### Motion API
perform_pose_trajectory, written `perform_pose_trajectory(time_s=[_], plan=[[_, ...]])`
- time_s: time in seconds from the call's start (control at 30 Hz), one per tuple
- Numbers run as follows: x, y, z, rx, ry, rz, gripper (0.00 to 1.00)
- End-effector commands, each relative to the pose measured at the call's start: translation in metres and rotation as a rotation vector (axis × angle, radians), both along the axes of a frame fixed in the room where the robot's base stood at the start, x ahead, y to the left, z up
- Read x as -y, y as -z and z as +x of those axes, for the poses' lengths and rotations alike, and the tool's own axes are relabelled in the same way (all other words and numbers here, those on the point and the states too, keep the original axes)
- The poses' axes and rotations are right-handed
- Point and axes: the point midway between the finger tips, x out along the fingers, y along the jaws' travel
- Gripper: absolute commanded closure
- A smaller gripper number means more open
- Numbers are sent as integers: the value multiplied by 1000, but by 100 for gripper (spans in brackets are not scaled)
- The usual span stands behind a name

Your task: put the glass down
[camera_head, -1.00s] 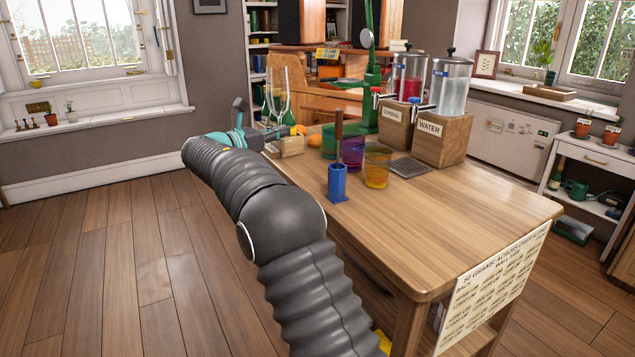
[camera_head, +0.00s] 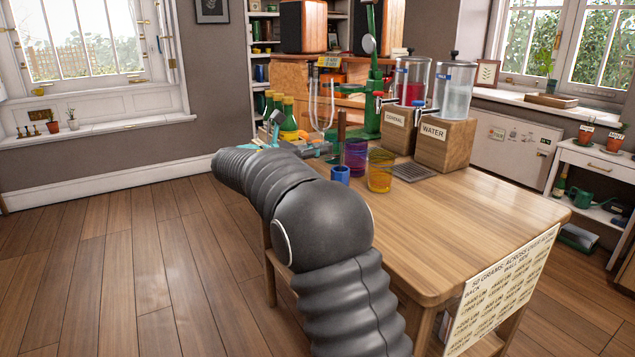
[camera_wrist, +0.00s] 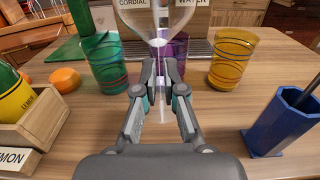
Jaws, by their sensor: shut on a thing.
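The clear stemmed glass (camera_head: 322,104) stands upright above the left part of the wooden table (camera_head: 470,225). In the wrist view its bowl (camera_wrist: 145,18) is cut off at the top. My gripper (camera_wrist: 161,72) is shut on its stem; the gripper is mostly hidden behind my arm in the head view. A little of the stem shows below the fingers. I cannot tell whether the foot touches the table. A green tumbler (camera_wrist: 106,65) is left of the glass, a purple tumbler (camera_head: 356,157) is behind it, and a yellow tumbler (camera_wrist: 232,60) is to the right.
A blue holder (camera_wrist: 288,122) with a dark stick stands at the near right. A wooden box (camera_wrist: 30,125) with bottles and an orange (camera_wrist: 64,78) are at left. Cordial (camera_head: 410,85) and water (camera_head: 452,92) dispensers stand behind. The table's right half is clear.

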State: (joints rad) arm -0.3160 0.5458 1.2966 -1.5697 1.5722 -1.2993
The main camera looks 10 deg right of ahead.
Motion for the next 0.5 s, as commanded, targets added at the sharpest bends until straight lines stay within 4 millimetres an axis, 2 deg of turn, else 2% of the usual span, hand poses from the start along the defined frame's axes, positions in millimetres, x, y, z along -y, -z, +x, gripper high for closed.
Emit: perform_pose_trajectory(time_s=[0.1, 0.2, 0.37, 0.5], plan=[[-9, 12, -17, -1, -2, 0, 100], [-13, 17, -25, 0, -1, 0, 100], [-15, 23, -29, 0, 0, 0, 100], [-15, 40, -28, -3, 0, -1, 100]])
